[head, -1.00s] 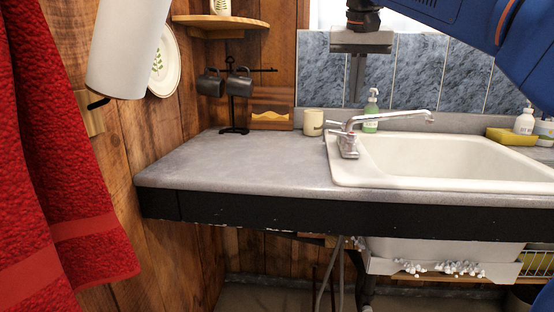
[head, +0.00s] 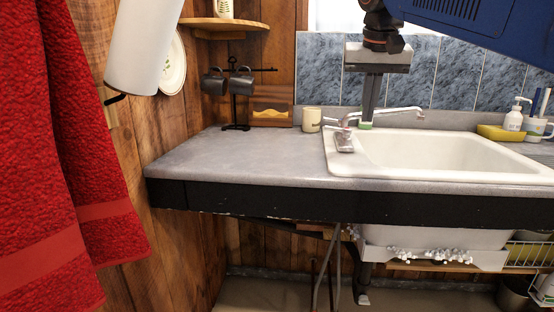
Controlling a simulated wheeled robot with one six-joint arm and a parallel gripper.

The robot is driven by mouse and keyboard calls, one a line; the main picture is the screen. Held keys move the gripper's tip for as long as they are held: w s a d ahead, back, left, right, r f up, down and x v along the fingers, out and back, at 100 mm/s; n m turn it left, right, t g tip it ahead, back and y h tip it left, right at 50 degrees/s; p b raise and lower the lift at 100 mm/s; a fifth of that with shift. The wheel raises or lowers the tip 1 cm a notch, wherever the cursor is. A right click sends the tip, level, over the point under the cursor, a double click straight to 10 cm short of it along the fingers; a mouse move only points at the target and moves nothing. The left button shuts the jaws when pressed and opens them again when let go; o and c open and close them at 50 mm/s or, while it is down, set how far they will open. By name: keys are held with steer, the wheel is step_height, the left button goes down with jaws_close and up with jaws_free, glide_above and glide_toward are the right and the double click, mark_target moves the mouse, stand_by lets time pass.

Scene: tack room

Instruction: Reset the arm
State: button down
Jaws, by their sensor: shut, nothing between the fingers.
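My gripper (head: 368,118) hangs from the blue arm at the upper right in the head view. Its dark fingers point down and are shut with nothing between them. It appears in front of the tiled wall, near the back of the sink (head: 460,183). The chrome faucet (head: 385,113) shows close by in the picture; I cannot tell the depth gap.
The grey counter (head: 240,157) is mostly clear. A beige cup (head: 312,119), napkin holder (head: 271,115) and mug rack (head: 236,98) stand at its back. A red towel (head: 85,150) and paper roll (head: 143,45) are at left. A white bottle (head: 514,118) stands at right.

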steer(key=s+d+f, duration=0.2)
steer(key=s+f, duration=0.7)
steer(key=f, duration=0.3)
steer(key=s+d+f+n, duration=0.1)
steer(key=s+d+f, duration=0.2)
steer(key=s+f, duration=0.6)
steer(key=s+d+f+n, duration=0.1)
steer(key=s+d+f, duration=0.1)
steer(key=s+f, duration=0.6)
step_height(320, 180, down, 8)
steer(key=shift+s+d+r+t+y, duration=0.2)
steer(key=shift+s+d+t+y, duration=0.1)
steer(key=shift+s+d+y, duration=0.1)
steer(key=c, duration=2.4)
jaws_free()
steer(key=shift+c, duration=0.2)
